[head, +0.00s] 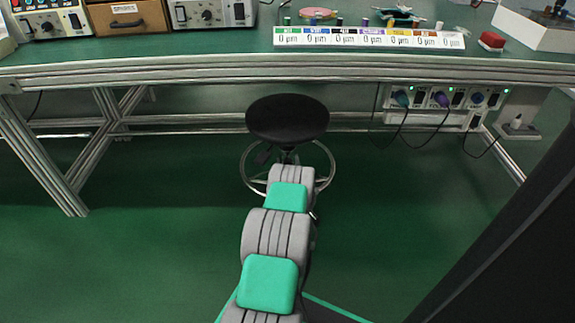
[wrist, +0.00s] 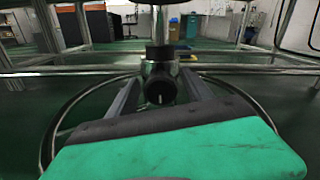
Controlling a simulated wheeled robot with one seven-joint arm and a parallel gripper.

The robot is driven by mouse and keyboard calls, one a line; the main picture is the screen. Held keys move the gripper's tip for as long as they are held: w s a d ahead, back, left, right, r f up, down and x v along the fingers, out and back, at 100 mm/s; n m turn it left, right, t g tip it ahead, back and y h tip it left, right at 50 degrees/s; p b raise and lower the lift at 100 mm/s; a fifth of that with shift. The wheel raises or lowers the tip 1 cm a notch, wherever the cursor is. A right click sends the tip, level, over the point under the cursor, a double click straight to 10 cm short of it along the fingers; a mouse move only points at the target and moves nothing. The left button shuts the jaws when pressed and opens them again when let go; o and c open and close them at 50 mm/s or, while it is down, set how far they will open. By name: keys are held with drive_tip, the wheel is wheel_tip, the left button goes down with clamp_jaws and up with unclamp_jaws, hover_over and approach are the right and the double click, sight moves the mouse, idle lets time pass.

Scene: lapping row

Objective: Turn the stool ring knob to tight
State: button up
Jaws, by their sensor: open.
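The stool (head: 288,118) has a round black seat and stands under the front edge of the bench. Its chrome foot ring (head: 244,163) shows below the seat, and it curves around both sides in the wrist view (wrist: 48,140). The ring knob (wrist: 160,90) is a dark round knob with a short, roughly upright white mark, on the stool's central post. My gripper (wrist: 162,84) is open, with one finger on each side of the knob. I cannot tell whether either finger touches it. In the head view my arm hides the knob and the fingers.
The bench (head: 150,70) spans above, with a metal leg (head: 40,155) at the left. Power sockets (head: 455,98) with plugged cables hang under it at the right. The green floor (head: 150,255) is clear on the left. A dark panel stands at the lower right.

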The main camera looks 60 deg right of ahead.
drive_tip(key=shift+c, duration=0.2)
clamp_jaws()
idle(0.4)
